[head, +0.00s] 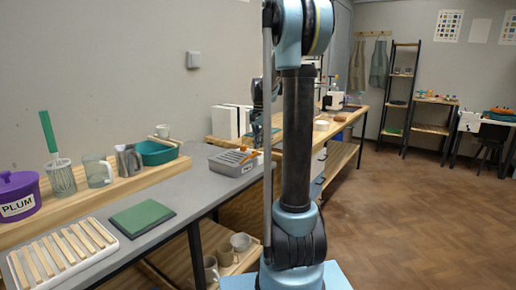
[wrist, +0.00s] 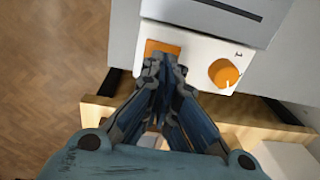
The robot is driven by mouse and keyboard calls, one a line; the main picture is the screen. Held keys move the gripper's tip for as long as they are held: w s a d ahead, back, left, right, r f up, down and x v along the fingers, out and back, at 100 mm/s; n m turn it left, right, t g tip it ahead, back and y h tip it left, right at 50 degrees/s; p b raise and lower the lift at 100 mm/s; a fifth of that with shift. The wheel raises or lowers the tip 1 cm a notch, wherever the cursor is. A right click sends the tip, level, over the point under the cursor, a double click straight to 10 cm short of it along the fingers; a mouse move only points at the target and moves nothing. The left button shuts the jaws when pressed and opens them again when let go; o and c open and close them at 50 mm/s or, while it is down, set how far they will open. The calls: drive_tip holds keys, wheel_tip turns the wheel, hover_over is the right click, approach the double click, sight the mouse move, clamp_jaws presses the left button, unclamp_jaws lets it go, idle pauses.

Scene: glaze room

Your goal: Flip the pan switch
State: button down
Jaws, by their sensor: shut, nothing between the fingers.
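In the wrist view, an orange square switch (wrist: 163,47) sits on the white front panel (wrist: 195,58) of a pale device. An orange round knob (wrist: 223,73) is on the same panel, to the right of the switch. My gripper (wrist: 160,62) is shut and empty, its fingertips together at the lower edge of the switch in the picture. They hide part of the switch's lower edge; I cannot tell whether they touch it. The switch's tilt is not clear. In the head view my arm hides much of the area around my gripper.
A wooden ledge (wrist: 98,113) lies below the panel in the wrist view. The wooden floor (head: 400,220) at right is clear.

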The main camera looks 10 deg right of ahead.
wheel_tip(320, 180, up, 12)
drive_tip(key=s+d, duration=0.1)
drive_tip(key=shift+d+r, duration=0.15)
drive_tip(key=shift+s, duration=0.1)
drive_tip(key=s+a+f+n+t, duration=0.1)
drive_tip(key=s+f+n, duration=0.2)
drive_tip(key=s+f, duration=0.75)
drive_tip(key=s+f+n, duration=0.3)
drive_tip(key=s+f, duration=0.4)
drive_tip(key=s, duration=0.7)
drive_tip(key=s+a+f+n+t, duration=0.1)
drive_tip(key=s+f+n, duration=0.2)
drive_tip(key=s+f, duration=0.7)
drive_tip(key=w+r+m, duration=0.4)
drive_tip(key=w+r, duration=1)
drive_tip(key=r, duration=0.4)
drive_tip(key=w+d+r+m+g+y, duration=0.1)
drive_tip(key=w+r+m, duration=0.3)
drive_tip(key=w, duration=0.7)
drive_tip(key=w+d+r+m, duration=0.1)
drive_tip(key=w+r, duration=0.4)
drive_tip(key=w, duration=0.5)
drive_tip(key=f, duration=0.4)
drive_tip(key=a+f, duration=0.1)
drive_tip(key=f, duration=0.4)
drive_tip(key=w+f, duration=0.1)
drive_tip(key=f, duration=0.3)
drive_tip(key=shift+w+a+f, duration=0.1)
drive_tip(key=shift+a+f, duration=0.05)
drive_tip(key=shift+a, duration=0.25)
